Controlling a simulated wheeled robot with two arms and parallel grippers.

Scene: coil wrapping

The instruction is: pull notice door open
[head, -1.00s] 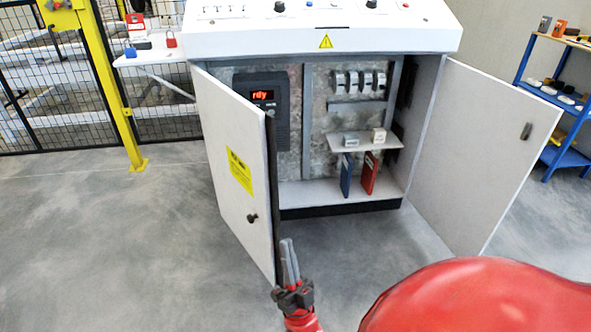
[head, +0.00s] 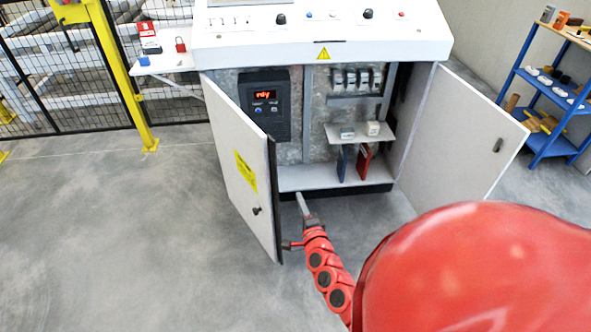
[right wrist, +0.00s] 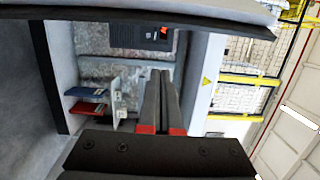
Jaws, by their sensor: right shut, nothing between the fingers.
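The notice door (head: 232,170) is the cabinet's left door, grey-white with a yellow notice label (head: 246,171) and a dark knob (head: 257,210). It stands partly open, swung out toward me. My right gripper (head: 300,197) is shut and empty, just right of the door's free edge, on its inner side and in front of the cabinet opening. In the right wrist view, the shut fingers (right wrist: 160,73) point toward the cabinet inside, and the door's edge (right wrist: 150,15) crosses the top. I cannot tell whether the gripper or wrist touches the door. My left gripper is not in view.
The right cabinet door (head: 465,130) stands wide open. Inside are a drive with a lit display (head: 265,103), a small shelf (head: 358,135) and binders (head: 364,163). A blue rack (head: 545,95) stands at right. The floor left of the notice door is clear.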

